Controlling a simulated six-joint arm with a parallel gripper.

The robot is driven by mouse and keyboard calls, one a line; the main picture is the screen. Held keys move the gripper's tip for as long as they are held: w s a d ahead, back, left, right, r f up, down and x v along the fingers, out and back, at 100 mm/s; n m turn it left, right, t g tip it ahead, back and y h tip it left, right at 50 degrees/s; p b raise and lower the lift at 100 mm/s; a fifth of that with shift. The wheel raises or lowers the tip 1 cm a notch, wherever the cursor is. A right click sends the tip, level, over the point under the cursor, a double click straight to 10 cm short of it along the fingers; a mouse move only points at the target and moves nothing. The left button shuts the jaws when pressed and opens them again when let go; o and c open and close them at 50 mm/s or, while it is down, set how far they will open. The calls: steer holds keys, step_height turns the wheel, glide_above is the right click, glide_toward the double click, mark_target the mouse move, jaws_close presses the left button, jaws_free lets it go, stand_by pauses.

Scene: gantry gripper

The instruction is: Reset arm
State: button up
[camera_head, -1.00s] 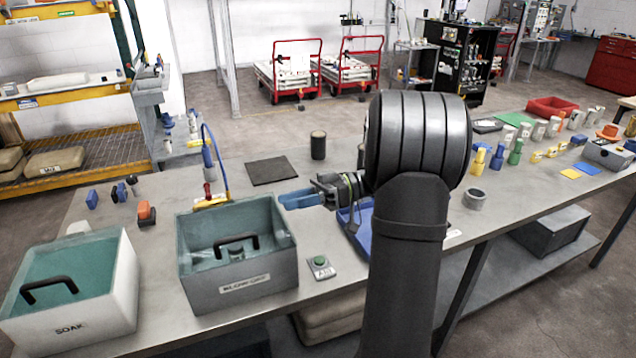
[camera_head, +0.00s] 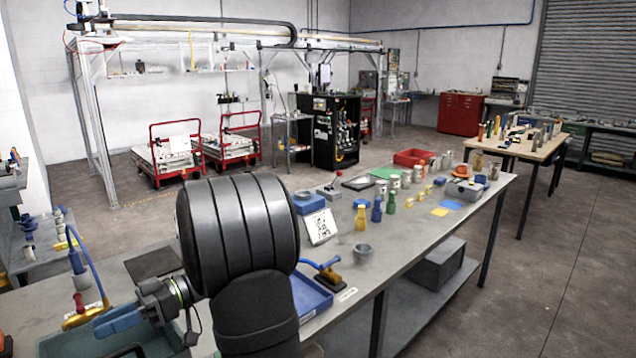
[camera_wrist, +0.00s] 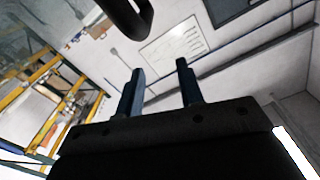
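My gripper (camera_wrist: 157,85) shows in the wrist view with its two blue fingers apart and nothing between them. In the head view my gripper (camera_head: 118,320) points left, above the grey bench and beside the teal-lined bin (camera_head: 150,345). From there its fingers look like one blue shape, so the gap does not show. My dark, ribbed arm stands in front of the bench and hides part of its top.
A blue tray (camera_head: 308,298) with a blue-handled tool lies right of my arm. A white sign (camera_head: 320,227), a grey ring (camera_head: 363,252) and several small bottles stand farther along the bench. A black mat (camera_head: 153,263) lies behind my gripper.

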steer(key=shift+d+f, duration=0.1)
steer(key=shift+f, duration=0.05)
steer(key=shift+d+f, duration=0.15)
steer(key=shift+f, duration=0.1)
steer(key=v, duration=1.1)
steer(key=x, duration=1.2)
steer(key=shift+d+r, duration=0.1)
steer(key=w+a+r+m, duration=0.9)
steer(key=w+a+r, duration=0.1)
steer(key=w+a, duration=0.25)
steer(key=w+a+f+m, duration=0.1)
steer(key=w+a+m, duration=0.2)
steer(key=w+m, duration=0.2)
steer(key=shift+w, duration=1.3)
steer(key=shift+a, duration=0.1)
